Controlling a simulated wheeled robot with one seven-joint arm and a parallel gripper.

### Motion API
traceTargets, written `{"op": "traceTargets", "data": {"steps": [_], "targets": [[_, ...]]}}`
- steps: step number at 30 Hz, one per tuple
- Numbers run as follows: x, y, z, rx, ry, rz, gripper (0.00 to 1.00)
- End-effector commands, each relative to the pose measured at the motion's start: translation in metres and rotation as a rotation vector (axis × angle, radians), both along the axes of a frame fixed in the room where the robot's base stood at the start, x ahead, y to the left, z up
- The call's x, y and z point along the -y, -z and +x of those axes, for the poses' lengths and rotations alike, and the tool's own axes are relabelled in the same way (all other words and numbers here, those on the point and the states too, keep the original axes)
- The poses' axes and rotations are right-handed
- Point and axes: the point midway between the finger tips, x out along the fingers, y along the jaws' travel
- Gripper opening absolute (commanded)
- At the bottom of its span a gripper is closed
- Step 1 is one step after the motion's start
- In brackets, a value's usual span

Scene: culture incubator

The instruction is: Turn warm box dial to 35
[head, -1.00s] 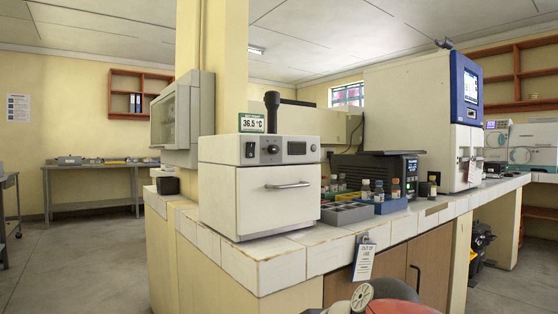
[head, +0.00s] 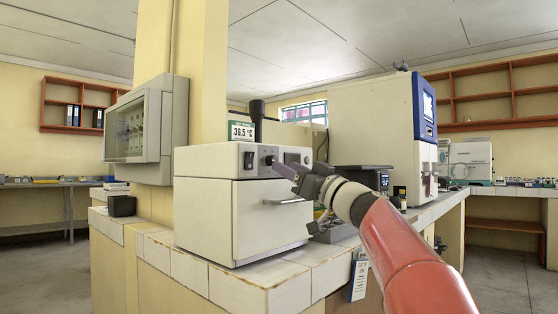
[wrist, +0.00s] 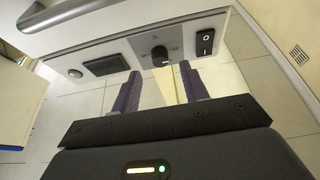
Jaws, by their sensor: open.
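The warm box (head: 205,218) is a white cabinet on the tiled counter, with a control strip above its handled door. Its black dial (head: 269,160) sits between a rocker switch (head: 248,160) and a dark display. A card on top reads 36.5 °C. My gripper (head: 284,172) is in front of the strip, by the dial. In the wrist view the dial (wrist: 160,54), with small scale marks, shows just beyond and roughly between the tips of my gripper (wrist: 160,84). The fingers are apart with nothing between them. I cannot read the dial's setting.
The door handle (head: 288,201) sticks out below the strip, close under my gripper. A grey wall cabinet (head: 138,125) hangs at the left. A tall white and blue machine (head: 385,125) stands behind my arm. A hanging tag (head: 359,278) is on the counter's front edge.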

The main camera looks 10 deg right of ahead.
Motion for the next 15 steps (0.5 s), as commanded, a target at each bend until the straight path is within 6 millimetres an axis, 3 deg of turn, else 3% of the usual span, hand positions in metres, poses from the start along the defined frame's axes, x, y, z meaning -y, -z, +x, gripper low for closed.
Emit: {"op": "traceTargets", "data": {"steps": [6, 15], "targets": [[-0.017, -0.014, 0.023, -0.002, -0.002, 0.001, 0.44], [-0.021, -0.014, 0.029, -0.002, 0.001, 0.000, 0.44]]}}
